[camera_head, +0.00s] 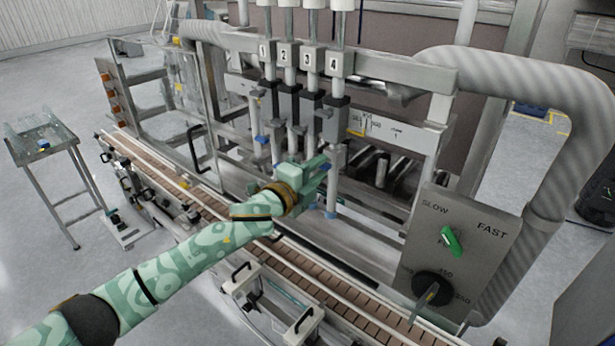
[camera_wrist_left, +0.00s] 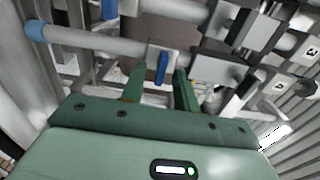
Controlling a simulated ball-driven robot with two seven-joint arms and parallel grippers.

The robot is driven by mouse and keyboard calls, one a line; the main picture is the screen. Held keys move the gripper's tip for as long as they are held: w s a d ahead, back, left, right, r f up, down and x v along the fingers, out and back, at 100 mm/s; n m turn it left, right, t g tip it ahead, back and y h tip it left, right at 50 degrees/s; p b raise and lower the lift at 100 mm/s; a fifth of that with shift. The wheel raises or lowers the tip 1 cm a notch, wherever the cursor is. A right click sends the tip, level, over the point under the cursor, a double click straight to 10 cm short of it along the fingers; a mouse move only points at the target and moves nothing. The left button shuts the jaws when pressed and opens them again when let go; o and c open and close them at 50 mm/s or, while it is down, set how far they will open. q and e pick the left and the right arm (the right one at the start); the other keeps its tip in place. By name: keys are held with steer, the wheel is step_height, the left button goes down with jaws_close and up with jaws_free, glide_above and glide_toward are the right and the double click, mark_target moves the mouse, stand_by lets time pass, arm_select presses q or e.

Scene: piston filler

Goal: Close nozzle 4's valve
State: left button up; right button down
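The nozzles hang in a row under blocks numbered 1 to 4 in the head view. Nozzle 4 (camera_head: 337,150) is the rightmost, with a blue tip (camera_head: 330,214) at its lower end. My left gripper (camera_head: 318,168) is at its lower tube, covering the valve there. In the left wrist view a grey tube (camera_wrist_left: 95,42) with a blue tip runs across the picture. Its blue valve lever (camera_wrist_left: 162,66) points across the tube. The left gripper (camera_wrist_left: 160,80) has its fingers apart, with the lever between or just beyond the tips; contact is unclear. My right gripper is out of view.
The other nozzles stand close beside it on the left. A conveyor (camera_head: 300,285) with rails runs below my left arm. A control panel (camera_head: 460,250) with a green switch and black dial stands at the right. A small metal stand (camera_head: 45,140) is at the far left.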

arm_select(q)
steer(key=b+v, duration=0.1)
steer(key=v, duration=1.5)
steer(key=shift+b, duration=0.4)
steer(key=shift+s, duration=0.1)
